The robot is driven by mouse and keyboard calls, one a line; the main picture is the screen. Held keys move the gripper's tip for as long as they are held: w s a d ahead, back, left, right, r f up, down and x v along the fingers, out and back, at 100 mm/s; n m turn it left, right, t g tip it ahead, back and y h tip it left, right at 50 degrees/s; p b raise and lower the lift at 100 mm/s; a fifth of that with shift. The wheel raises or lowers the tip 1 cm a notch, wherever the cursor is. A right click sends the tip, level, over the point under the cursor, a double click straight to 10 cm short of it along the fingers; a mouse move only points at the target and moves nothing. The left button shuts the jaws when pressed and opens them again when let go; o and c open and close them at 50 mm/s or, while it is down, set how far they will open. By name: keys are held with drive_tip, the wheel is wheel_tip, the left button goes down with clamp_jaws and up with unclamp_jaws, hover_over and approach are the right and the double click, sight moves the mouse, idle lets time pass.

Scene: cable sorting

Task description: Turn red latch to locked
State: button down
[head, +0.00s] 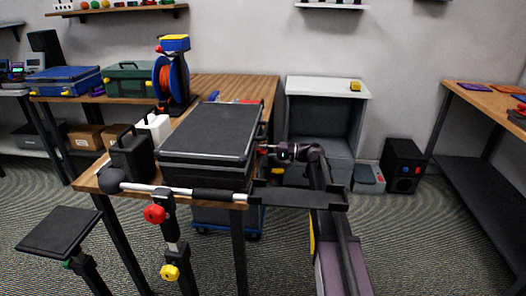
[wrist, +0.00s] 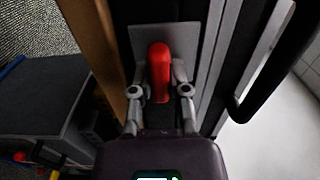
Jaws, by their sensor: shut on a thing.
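The red latch (wrist: 159,66) stands on a pale grey plate (wrist: 139,42) in the wrist view, its long side running up and down the picture. My gripper (wrist: 161,88) has one finger on each side of it and is shut on it. In the head view my gripper (head: 268,151) is at the right side of the large dark case (head: 212,128), which lies on the wooden table. The latch is mostly hidden there by the gripper. Whether it is at its locked position cannot be told.
A blue-and-orange cable reel (head: 171,78), a white jug (head: 154,128) and a black jug (head: 131,157) stand on the table beside the case. A grey open cabinet (head: 325,92) stands behind my arm. Carpeted floor is open at the lower right.

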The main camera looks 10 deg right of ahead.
idle(0.4)
drive_tip(key=c, duration=0.6)
unclamp_jaws()
drive_tip(key=shift+d, duration=0.15)
drive_tip(key=v, duration=1.2)
